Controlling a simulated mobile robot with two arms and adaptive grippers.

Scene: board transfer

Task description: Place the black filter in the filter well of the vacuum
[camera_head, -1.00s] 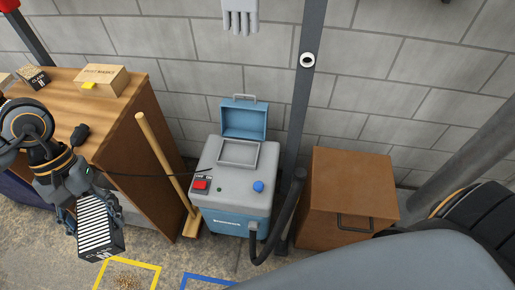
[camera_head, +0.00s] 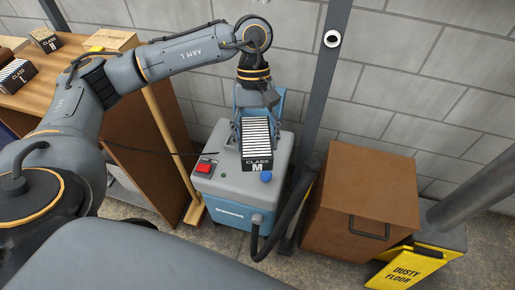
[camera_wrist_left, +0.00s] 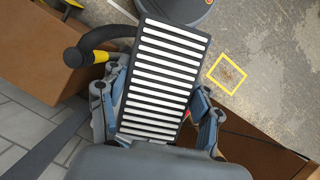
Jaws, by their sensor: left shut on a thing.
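The black filter (camera_head: 257,160), with white pleats and a "CLASS M" label, is in my left gripper (camera_head: 258,130). The fingers are shut on its two sides, also seen in the left wrist view, where the filter (camera_wrist_left: 165,80) fills the middle. In the head view the filter overlaps the top of the grey and blue vacuum (camera_head: 225,185). It hides the filter well, and I cannot tell the gap between them. The vacuum's blue lid (camera_head: 285,103) stands open behind the gripper. My right gripper is not in view.
A filter marked H (camera_head: 46,39) and one marked L (camera_head: 15,76) are on the wooden bench (camera_head: 75,75). A brown cabinet (camera_head: 360,195) and dark post (camera_head: 318,110) stand right of the vacuum. The black hose (camera_head: 290,215) curves along its right side. A yellow floor sign (camera_head: 410,268) is lower right.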

